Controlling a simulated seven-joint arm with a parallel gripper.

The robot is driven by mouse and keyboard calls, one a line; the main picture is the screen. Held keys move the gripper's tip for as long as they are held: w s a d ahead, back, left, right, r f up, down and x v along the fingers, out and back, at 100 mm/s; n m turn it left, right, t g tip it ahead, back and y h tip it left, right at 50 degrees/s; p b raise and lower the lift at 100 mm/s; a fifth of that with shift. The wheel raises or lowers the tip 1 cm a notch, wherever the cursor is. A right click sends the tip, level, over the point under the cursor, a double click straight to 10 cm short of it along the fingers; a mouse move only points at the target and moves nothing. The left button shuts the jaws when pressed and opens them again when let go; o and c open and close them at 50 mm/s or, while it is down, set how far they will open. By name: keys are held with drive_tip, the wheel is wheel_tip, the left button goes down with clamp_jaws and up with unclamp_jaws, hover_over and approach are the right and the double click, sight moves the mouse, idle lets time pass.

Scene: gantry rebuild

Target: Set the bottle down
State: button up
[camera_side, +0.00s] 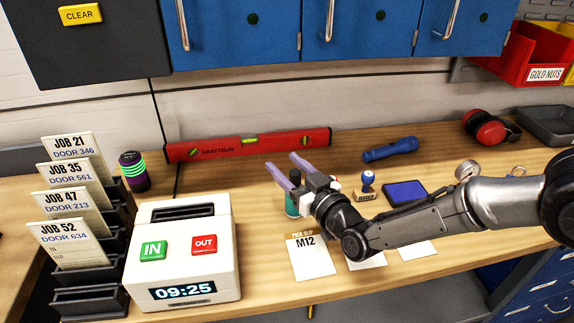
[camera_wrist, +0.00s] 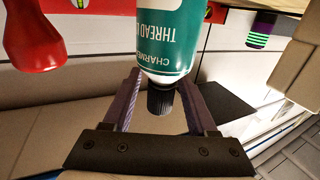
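A small teal bottle (camera_side: 292,205) appears upright on the wooden bench, behind the M12 card. In the wrist view the bottle (camera_wrist: 165,45) shows upside down, with a teal and white label and a black cap (camera_wrist: 160,100). In the wrist view the fingers lie either side of the cap with a visible gap.
The M12 card (camera_side: 311,262) lies in front of the bottle. A white time clock (camera_side: 181,255) stands to the left, a striped cylinder (camera_side: 134,172) and red level (camera_side: 247,145) behind. A stamp (camera_side: 367,184), blue pad (camera_side: 405,193) and blue flashlight (camera_side: 391,150) are to the right.

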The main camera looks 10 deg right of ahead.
drive_tip(key=shift+r, duration=0.1)
drive_tip(key=shift+s, duration=0.2)
drive_tip(key=v, duration=1.1)
drive_tip(key=shift+s+d, duration=0.15)
drive_tip(key=shift+s, duration=0.15)
drive_tip(key=s+d+r+m+g+h, duration=0.15)
drive_tip(key=d+r, duration=0.25)
drive_tip(key=d, duration=0.4)
drive_tip(key=s+d+r+g+h, duration=0.1)
drive_tip(key=d+r+g, duration=0.3)
drive_tip(key=d, duration=0.5)
drive_tip(key=s+d+f+m+g+h, duration=0.1)
drive_tip(key=s+d+g+h, duration=0.1)
drive_tip(key=s+d, duration=0.7)
drive_tip(key=s+d+f+m+g+h, duration=0.1)
drive_tip(key=s+d+m+g+h, duration=0.1)
drive_tip(key=s+d, duration=0.7)
drive_tip(key=s+g, duration=0.1)
drive_tip(key=s, duration=0.6)
drive_tip(key=shift+s, duration=0.35)
